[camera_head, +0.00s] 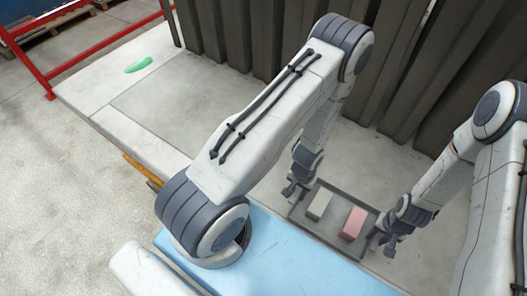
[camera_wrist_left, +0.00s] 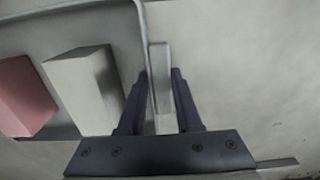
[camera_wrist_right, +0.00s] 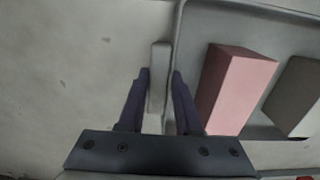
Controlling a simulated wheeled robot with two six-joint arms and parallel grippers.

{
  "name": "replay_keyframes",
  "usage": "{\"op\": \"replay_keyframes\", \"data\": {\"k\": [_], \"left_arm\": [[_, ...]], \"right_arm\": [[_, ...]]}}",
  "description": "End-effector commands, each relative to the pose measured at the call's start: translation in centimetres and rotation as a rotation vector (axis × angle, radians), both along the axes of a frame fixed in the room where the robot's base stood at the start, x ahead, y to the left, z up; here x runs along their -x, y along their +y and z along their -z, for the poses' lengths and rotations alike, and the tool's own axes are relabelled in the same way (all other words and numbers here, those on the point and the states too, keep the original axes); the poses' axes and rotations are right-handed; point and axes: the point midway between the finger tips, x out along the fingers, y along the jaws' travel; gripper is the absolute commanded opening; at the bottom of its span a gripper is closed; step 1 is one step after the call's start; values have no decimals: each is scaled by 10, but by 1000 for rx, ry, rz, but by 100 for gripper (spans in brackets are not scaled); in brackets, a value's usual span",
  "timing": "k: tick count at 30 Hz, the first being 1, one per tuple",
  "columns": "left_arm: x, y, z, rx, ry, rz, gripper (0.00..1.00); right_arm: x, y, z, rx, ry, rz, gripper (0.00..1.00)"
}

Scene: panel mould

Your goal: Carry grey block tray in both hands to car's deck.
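The grey block tray (camera_head: 333,233) lies on the pale surface and holds a pale grey-green block (camera_head: 319,204) and a pink block (camera_head: 353,224). My left gripper (camera_head: 290,192) is at its left end. In the left wrist view, my left gripper (camera_wrist_left: 160,90) has its fingers on both sides of a grey handle (camera_wrist_left: 160,62), with narrow gaps showing. My right gripper (camera_head: 384,240) is at the right end. In the right wrist view, my right gripper (camera_wrist_right: 161,92) has its fingers around the other handle (camera_wrist_right: 159,62), with a gap visible on the right.
A light blue surface (camera_head: 280,262) lies in front of the tray. A green object (camera_head: 138,65) lies on the pale slab at the far left. Dark upright panels (camera_head: 245,35) stand behind the tray. A red rail (camera_head: 110,40) runs at the upper left.

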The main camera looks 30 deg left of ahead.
Motion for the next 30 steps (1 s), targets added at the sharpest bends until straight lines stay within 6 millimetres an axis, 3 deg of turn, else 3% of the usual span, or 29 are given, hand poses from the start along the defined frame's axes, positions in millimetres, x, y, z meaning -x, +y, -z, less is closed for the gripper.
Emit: {"op": "replay_keyframes", "data": {"k": [1,2,14,30], "left_arm": [[0,0,-1,0,0,0,51],[0,0,-1,0,0,0,62],[-1,0,-6,0,-2,0,62],[-1,0,-101,1,-4,0,62]], "right_arm": [[0,0,-1,0,0,0,51],[0,0,-1,0,0,0,62],[0,0,-1,0,0,0,62],[0,0,-1,0,0,0,62]]}}
